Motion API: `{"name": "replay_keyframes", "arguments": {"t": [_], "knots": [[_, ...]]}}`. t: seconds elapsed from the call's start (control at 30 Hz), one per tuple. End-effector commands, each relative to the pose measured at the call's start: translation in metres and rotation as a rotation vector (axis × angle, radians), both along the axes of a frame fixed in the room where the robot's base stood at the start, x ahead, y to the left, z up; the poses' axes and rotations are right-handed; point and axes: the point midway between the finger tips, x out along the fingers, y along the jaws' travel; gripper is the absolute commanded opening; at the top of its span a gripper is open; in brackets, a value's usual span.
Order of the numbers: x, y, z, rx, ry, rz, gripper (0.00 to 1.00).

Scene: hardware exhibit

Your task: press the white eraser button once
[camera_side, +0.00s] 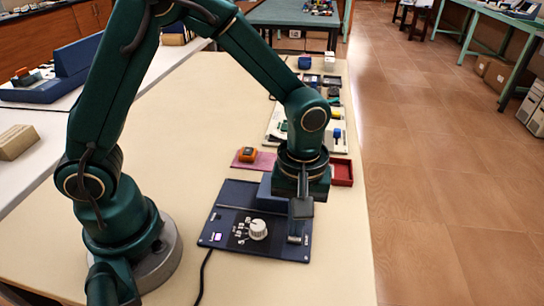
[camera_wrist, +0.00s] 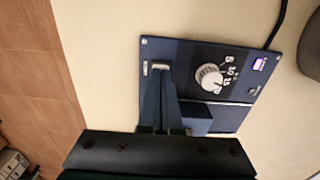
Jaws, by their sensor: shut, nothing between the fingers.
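The eraser is a dark blue panel unit (camera_side: 234,203) on the tan table, with a white numbered knob (camera_side: 257,229) and a small lit window (camera_side: 215,238). My gripper (camera_side: 297,238) is shut and empty, pointing down over the panel's right front part. In the wrist view the panel (camera_wrist: 185,50) shows with the knob (camera_wrist: 210,77) to the right of my gripper (camera_wrist: 161,68).
A black cable (camera_side: 205,272) runs from the panel's front left. Behind stand an orange device (camera_side: 248,154) on a pink mat, a red tray (camera_side: 341,172) and several small parts on boards. The table's front is clear.

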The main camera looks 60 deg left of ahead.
Motion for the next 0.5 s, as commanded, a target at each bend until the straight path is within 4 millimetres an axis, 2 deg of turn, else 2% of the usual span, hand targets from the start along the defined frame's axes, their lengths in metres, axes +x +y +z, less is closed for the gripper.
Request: {"name": "replay_keyframes", "arguments": {"t": [0.23,0.5], "knots": [[0.0,0.0,0.005,0.0,-0.001,0.0,0.0],[0.001,0.0,0.028,-0.001,-0.002,0.0,0.0]]}}
